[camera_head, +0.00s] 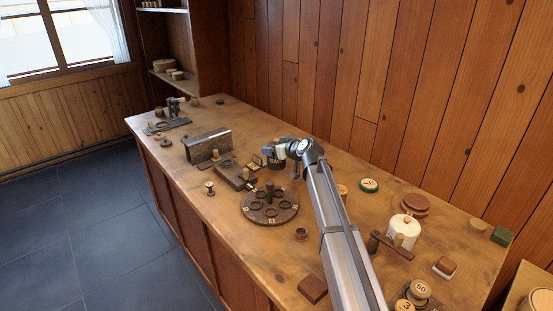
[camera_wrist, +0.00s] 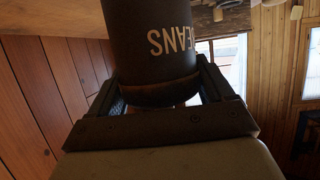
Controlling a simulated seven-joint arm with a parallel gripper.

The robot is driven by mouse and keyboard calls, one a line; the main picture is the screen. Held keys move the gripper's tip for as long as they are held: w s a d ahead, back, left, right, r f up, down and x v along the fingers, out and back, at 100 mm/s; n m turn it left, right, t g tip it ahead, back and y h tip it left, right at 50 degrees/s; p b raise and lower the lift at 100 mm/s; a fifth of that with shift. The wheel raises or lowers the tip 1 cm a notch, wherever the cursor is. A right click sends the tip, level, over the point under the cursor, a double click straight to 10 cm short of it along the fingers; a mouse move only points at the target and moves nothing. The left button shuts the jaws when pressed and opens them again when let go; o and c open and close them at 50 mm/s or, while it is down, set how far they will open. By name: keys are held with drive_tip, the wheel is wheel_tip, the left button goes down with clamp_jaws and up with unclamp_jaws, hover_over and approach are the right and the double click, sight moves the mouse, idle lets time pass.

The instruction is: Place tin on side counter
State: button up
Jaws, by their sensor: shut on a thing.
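My gripper (camera_head: 272,152) is shut on a dark tin (camera_head: 275,163) over the back middle of the long wooden counter (camera_head: 235,118). In the wrist view the tin (camera_wrist: 150,40) fills the space between the two fingers, with pale letters "EANS" showing upside down. I cannot tell whether the tin's base touches the counter. A separate wooden surface (camera_head: 521,282) shows at the lower right corner, lower than or apart from the long counter, with a round object on it.
A round dark holed stand (camera_head: 270,218) and a brown block (camera_head: 235,176) stand in front of the tin. A white lidded canister (camera_head: 404,233), a wooden bar (camera_head: 391,246) and numbered discs (camera_head: 420,290) crowd the right. The plank wall (camera_head: 330,60) is close behind.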

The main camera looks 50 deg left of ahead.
drive_tip(key=shift+r, duration=4.65)
drive_tip(key=w+d+f+m+t+h, duration=0.1)
drive_tip(key=w+d+m+t+h, duration=0.2)
drive_tip(key=w+d, duration=0.85)
drive_tip(key=w+d+f+m+t+h, duration=0.2)
drive_tip(key=w+d+m+t, duration=0.35)
drive_tip(key=d, duration=1.05)
drive_tip(key=w+d+f+m+t+h, duration=0.1)
drive_tip(key=w+d+m+t+h, duration=0.15)
drive_tip(key=w+d, duration=1)
drive_tip(key=d+r+m+h, duration=0.2)
drive_tip(key=d+m+h, duration=0.4)
drive_tip(key=d, duration=1.9)
drive_tip(key=d+r+m+h, duration=0.1)
drive_tip(key=d+m+h, duration=0.55)
drive_tip(key=d, duration=1.75)
drive_tip(key=shift+n+g, duration=0.3)
drive_tip(key=shift+n, duration=0.15)
drive_tip(key=shift+w+a+f, duration=0.1)
drive_tip(key=shift+w+f, duration=0.05)
drive_tip(key=shift+f, duration=3.2)
drive_tip(key=shift+w+d+f, duration=0.1)
drive_tip(key=shift+w+f, duration=0.05)
drive_tip(key=shift+f, duration=3.15)
drive_tip(key=shift+w+a+f, duration=0.1)
drive_tip(key=shift+w+f, duration=0.05)
drive_tip(key=shift+f, duration=3.2)
drive_tip(key=shift+f, duration=0.1)
drive_tip(key=o, duration=1.5)
drive_tip(key=shift+c, duration=0.2)
